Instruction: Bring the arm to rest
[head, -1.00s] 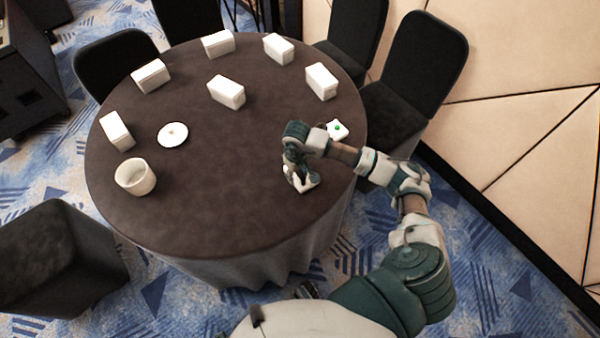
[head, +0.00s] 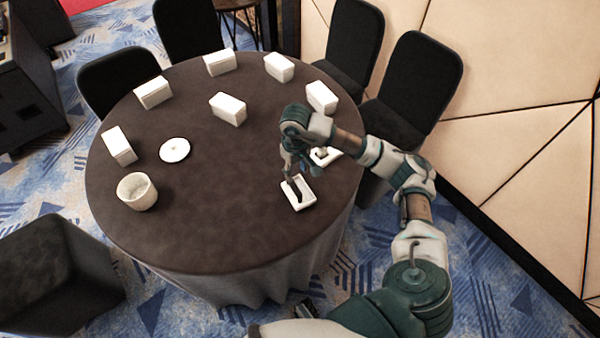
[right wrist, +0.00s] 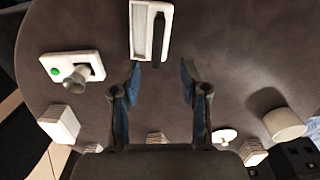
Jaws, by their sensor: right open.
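My right gripper (head: 304,170) is open and empty, above the table just behind a small white tray (head: 307,201). A dark, elongated object (head: 295,188) lies in or across the tray. In the right wrist view, my open fingers (right wrist: 158,76) point toward the tray (right wrist: 140,30), with the dark object (right wrist: 158,42) along its right side and clear of the fingers. My right arm reaches in from the lower right, bent at the elbow. My left gripper is not in view.
A white plate with a green button (right wrist: 56,72) and a grey knob (right wrist: 76,79) is partly hidden by my arm in the head view. Several white boxes (head: 228,108), a lidlike disc (head: 174,150) and a white bowl (head: 137,192) stand on the round table (head: 220,210). Chairs surround it.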

